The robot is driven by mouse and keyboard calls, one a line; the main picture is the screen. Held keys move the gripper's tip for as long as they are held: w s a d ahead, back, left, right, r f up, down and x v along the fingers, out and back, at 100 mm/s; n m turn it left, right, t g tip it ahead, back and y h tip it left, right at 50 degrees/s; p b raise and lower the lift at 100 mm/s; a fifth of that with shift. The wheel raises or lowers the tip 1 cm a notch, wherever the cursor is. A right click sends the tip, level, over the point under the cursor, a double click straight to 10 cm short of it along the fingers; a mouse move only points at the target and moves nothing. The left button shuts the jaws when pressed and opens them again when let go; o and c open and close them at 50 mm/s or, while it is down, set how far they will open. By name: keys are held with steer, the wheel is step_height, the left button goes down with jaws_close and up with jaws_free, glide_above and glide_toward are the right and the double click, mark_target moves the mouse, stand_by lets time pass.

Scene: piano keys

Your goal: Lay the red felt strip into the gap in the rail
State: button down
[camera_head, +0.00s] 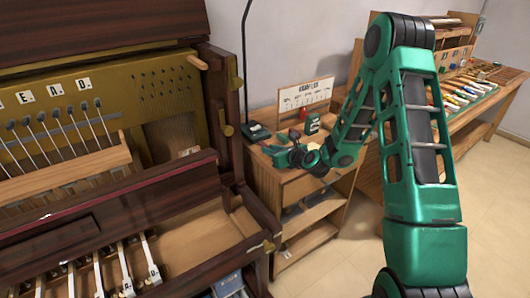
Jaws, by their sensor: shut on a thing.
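My gripper (277,152) is above the top of the small wooden cabinet, right of the open piano. It is small and seen from afar. I cannot make out the gap in the rail from here.
A long workbench (500,95) with several tools runs along the right. The piano's dark side post (222,110) stands between keys and cabinet. Open floor (335,262) lies in front.

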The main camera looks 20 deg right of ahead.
steer(key=c, duration=1.6)
jaws_free()
steer(key=v, duration=1.1)
steer(key=shift+r, duration=0.1)
steer(key=shift+s+d+r, duration=0.1)
steer(key=shift+s+r, duration=0.1)
steer(key=shift+s, duration=0.2)
